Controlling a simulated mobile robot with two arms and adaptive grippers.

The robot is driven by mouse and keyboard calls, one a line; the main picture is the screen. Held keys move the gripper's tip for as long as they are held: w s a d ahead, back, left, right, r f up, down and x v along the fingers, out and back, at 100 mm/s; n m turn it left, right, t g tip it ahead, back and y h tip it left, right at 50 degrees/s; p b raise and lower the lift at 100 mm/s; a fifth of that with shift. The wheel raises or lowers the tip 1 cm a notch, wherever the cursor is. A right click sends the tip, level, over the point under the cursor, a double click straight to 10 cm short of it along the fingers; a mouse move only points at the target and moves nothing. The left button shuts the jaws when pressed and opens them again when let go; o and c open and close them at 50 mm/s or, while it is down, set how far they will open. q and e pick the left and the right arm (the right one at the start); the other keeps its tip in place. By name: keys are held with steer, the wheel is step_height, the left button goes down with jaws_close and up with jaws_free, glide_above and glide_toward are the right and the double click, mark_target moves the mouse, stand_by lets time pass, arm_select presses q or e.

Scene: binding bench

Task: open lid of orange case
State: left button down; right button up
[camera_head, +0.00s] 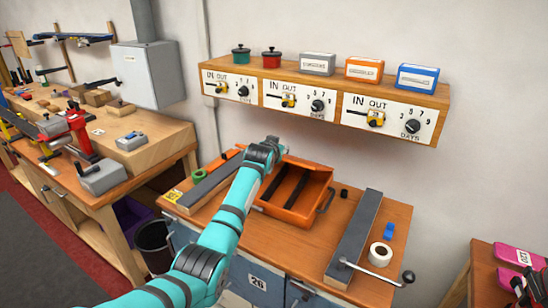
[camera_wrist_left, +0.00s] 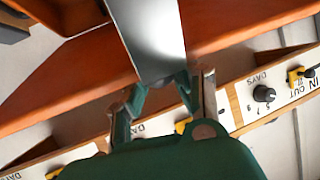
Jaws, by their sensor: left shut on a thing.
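The orange case (camera_head: 289,211) sits on the wooden bench top with its inside showing. Two dark strips cross the orange interior, and a dark handle (camera_head: 326,201) is on its right side. My left gripper (camera_head: 262,152) is at the case's far left corner; its fingers are hard to make out there. In the left wrist view the fingers (camera_wrist_left: 163,92) are shut on a pale grey piece (camera_wrist_left: 152,40), with wide orange surfaces (camera_wrist_left: 75,75) on both sides, apparently the lid. How the grey piece joins the lid is unclear. My right gripper is not in view.
A dark grey bar (camera_head: 355,235) lies right of the case, with a white roll (camera_head: 380,255), a blue block (camera_head: 388,230) and a lever (camera_head: 375,272). A wall shelf (camera_head: 300,90) with dials overhangs behind. Another grey bar (camera_head: 205,187) lies left of my arm.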

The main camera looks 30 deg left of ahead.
arm_select(q)
steer(key=shift+s+r, duration=0.2)
steer(key=shift+r, duration=0.2)
steer(key=shift+w+f, duration=0.1)
steer(key=shift+f, duration=0.05)
stand_by(0.5)
steer(key=c, duration=1)
jaws_free()
steer(key=shift+s, duration=0.2)
steer(key=v, duration=1.2)
